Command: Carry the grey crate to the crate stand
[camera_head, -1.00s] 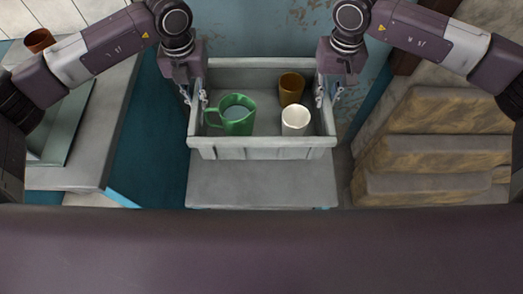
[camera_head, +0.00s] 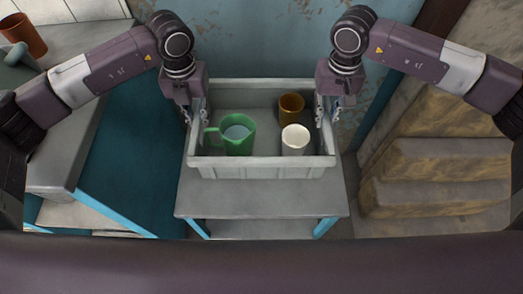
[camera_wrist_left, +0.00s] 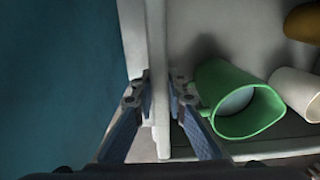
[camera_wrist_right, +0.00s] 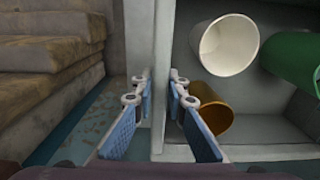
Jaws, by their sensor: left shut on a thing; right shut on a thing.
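The grey crate (camera_head: 262,171) is level in the middle of the head view. It holds a green jug (camera_head: 238,142), a white cup (camera_head: 294,143) and a brown cup (camera_head: 290,107). My left gripper (camera_head: 194,111) is shut on its left wall, and my right gripper (camera_head: 327,109) is shut on its right wall. In the left wrist view the fingers (camera_wrist_left: 158,88) straddle that wall, beside the jug. In the right wrist view they (camera_wrist_right: 160,88) straddle the other wall. A grey stand (camera_head: 262,201) with blue legs lies under the crate; I cannot tell whether they touch.
A grey counter (camera_head: 52,160) with a blue side stands at the left, with a brown pot (camera_head: 24,36) on it. Stacked brown sacks or blocks (camera_head: 440,165) fill the right side. A worn blue wall (camera_head: 262,40) stands behind the crate.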

